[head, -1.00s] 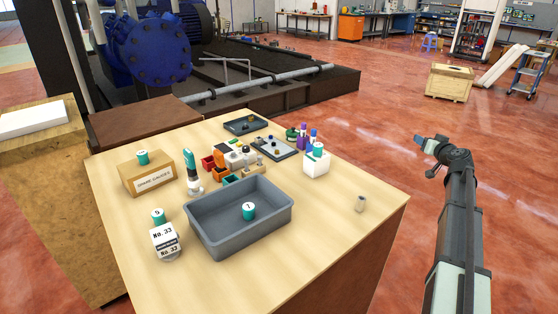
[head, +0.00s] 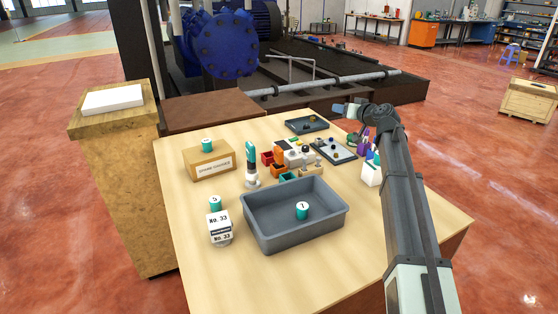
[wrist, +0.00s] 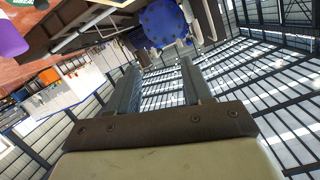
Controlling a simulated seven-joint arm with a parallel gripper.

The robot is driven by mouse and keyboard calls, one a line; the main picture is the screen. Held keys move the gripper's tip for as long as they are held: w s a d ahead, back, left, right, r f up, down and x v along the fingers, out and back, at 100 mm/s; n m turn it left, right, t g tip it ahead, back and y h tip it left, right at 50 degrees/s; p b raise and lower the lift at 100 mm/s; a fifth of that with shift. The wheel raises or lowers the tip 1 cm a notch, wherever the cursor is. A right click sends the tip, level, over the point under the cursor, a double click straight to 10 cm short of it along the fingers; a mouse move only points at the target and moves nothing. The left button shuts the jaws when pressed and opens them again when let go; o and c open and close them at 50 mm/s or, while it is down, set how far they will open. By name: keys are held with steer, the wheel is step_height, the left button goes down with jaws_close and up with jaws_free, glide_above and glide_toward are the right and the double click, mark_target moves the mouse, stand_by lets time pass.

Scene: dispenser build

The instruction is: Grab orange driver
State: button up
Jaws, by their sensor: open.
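A small orange upright shape (head: 278,158), which looks like the orange driver, stands among small bins in the middle of the table. Its lower part blends with an orange bin and is hard to make out. The orange shape is not visible there.
A spare gauges box (head: 209,161) and a No. 33 block (head: 219,229) stand left. Dark trays (head: 306,124) lie behind. Purple bottles (head: 364,146) and a white holder (head: 371,174) stand beside my arm.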

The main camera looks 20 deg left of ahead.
steer(key=s+a+n+g+h, duration=0.25)
steer(key=s+a+g, duration=0.25)
steer(key=s+a, duration=0.6)
steer(key=g+h, duration=0.3)
steer(key=h, duration=0.2)
glide_toward(280, 149)
steer(key=shift+n, duration=0.45)
steer(key=x, duration=0.7)
steer(key=shift+s+d+f, duration=0.15)
steer(key=shift+d+f, duration=0.1)
steer(key=shift+a+x, duration=0.15)
steer(key=shift+x, duration=1.2)
steer(key=shift+a+x, duration=0.15)
steer(key=shift+x, duration=1.25)
steer(key=shift+r, duration=0.15)
steer(key=shift+c, duration=0.4)
jaws_close()
